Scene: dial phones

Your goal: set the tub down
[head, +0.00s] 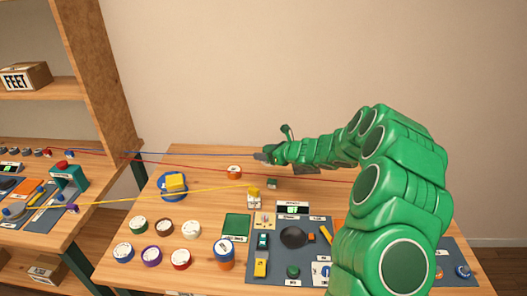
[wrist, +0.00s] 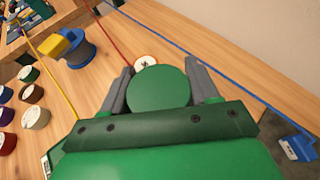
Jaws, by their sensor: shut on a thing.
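My gripper (head: 264,157) is over the back of the table, with its grey fingers pointing left. In the wrist view, the fingers (wrist: 159,72) stand on either side of a round, plain green tub (wrist: 158,89), its flat face towards the camera. It fills the gap between them. In the head view I cannot pick the tub out from my green wrist, so its height above the table is unclear.
An orange tub with a white lid (head: 234,172) stands just beyond my fingers. A blue spool with a yellow block (head: 174,185) is further left. Several lidded tubs (head: 164,227) stand front left. Red, blue and yellow lines cross the space. Bare wood (head: 205,200) lies between.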

